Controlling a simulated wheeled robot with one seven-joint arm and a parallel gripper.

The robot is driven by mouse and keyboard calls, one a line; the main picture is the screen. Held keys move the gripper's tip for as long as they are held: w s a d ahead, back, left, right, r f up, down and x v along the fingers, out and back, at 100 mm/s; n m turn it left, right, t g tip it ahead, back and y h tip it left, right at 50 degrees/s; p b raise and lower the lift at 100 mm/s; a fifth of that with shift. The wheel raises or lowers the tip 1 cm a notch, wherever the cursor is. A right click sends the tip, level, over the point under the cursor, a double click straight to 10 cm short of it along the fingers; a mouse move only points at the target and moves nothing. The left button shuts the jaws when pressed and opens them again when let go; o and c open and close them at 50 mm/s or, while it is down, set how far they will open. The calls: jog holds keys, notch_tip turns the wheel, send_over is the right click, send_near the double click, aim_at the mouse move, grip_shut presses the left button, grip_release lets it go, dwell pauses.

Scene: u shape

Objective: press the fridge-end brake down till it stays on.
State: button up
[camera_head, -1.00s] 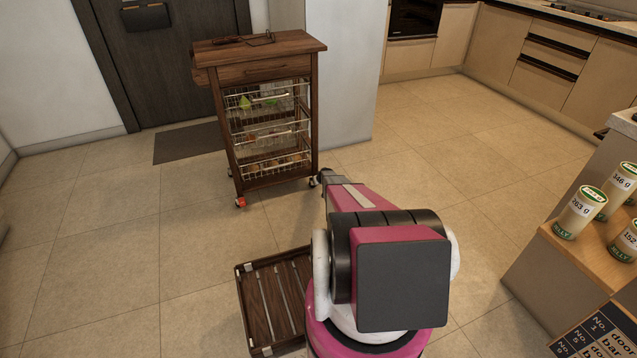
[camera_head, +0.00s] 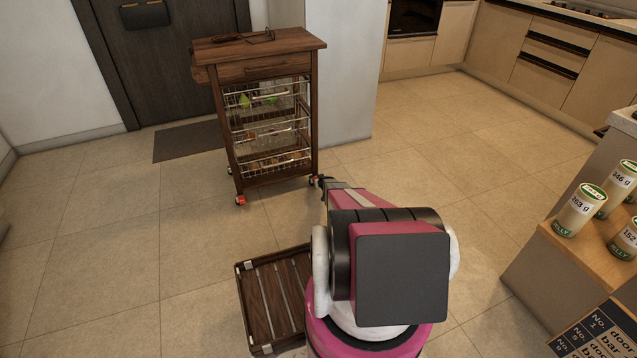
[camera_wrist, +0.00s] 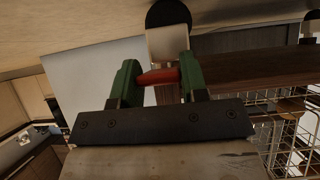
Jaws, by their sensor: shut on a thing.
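The wooden kitchen trolley (camera_head: 268,70) stands upright on casters. Its near-left caster carries a red brake pedal (camera_head: 240,200). My gripper (camera_head: 322,182) is low at the near-right caster (camera_head: 312,182), where my own arm partly covers the view. In the wrist view my green-fingered gripper (camera_wrist: 158,78) is shut on a red brake lever (camera_wrist: 158,77), which spans between the fingers. Behind it are a pale caster bracket (camera_wrist: 168,42) and a black wheel (camera_wrist: 168,14). I cannot tell how far down this lever is.
A slatted wooden tray (camera_head: 275,300) lies on the floor beside my base. A white wall corner (camera_head: 340,80) stands right behind the trolley. A counter with labelled jars (camera_head: 580,210) is at the right. The tiled floor (camera_head: 120,235) left of the trolley is clear.

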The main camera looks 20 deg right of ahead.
jog(key=shift+f, duration=0.1)
dwell(0.5)
jog(key=o, duration=0.9)
jog(key=v, duration=1)
jog(key=shift+s, duration=0.45)
